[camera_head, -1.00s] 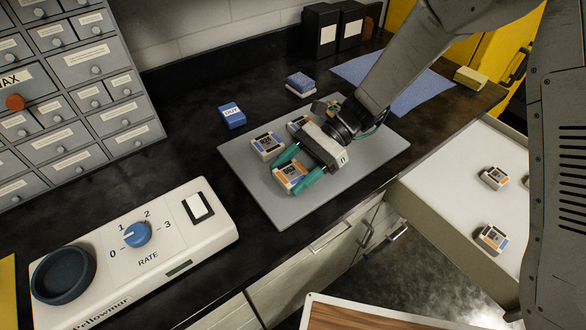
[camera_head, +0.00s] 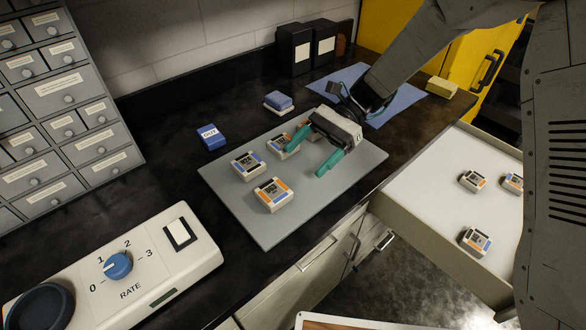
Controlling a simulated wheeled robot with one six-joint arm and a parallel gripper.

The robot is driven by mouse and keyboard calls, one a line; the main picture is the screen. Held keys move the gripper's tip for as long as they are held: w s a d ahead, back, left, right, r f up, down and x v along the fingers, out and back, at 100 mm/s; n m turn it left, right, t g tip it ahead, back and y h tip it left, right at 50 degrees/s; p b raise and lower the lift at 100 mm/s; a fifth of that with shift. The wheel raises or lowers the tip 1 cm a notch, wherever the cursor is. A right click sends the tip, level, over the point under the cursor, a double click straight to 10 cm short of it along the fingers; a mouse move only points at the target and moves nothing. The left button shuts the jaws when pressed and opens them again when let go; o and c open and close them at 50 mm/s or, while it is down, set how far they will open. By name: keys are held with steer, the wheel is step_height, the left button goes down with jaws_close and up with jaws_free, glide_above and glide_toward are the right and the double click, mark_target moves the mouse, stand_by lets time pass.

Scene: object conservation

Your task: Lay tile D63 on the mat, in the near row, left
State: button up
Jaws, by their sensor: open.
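A white tile with an orange and blue label (camera_head: 273,195) lies flat on the grey mat (camera_head: 250,231), in the near row at the left. Its print is too small to read surely as D63. My gripper (camera_head: 308,158) is open and empty above the mat, behind and to the right of this tile and apart from it. Two more tiles lie in the far row, one at the left (camera_head: 247,166) and one in the middle (camera_head: 282,146), the latter close to a finger. Another tile appears partly hidden behind the gripper.
The open drawer (camera_head: 418,242) at the right holds three tiles, one near the front (camera_head: 475,241). A blue DUT block (camera_head: 211,137) and an eraser-like block (camera_head: 279,100) stand behind the mat. The RATE device (camera_head: 150,255) is at front left. The mat's near right is bare.

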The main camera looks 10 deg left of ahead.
steer(key=shift+w+d+r, duration=0.3)
steer(key=shift+w+d, duration=0.15)
steer(key=shift+w, duration=0.05)
steer(key=s+d+r+n+t+h, duration=0.2)
steer(key=s+d+r+t+h, duration=0.1)
steer(key=s+d, duration=0.4)
steer(key=s+d+r+n+t+h, duration=0.2)
steer(key=s+d+r, duration=0.4)
steer(key=d, duration=0.6)
steer(key=s+d+r+n+t+h, duration=0.3)
steer(key=s+d+t, duration=0.3)
steer(key=s+d, duration=0.2)
steer(key=shift+d+r+n+t+h, duration=0.3)
steer(key=shift+d+r+n, duration=0.4)
steer(key=shift+d, duration=0.5)
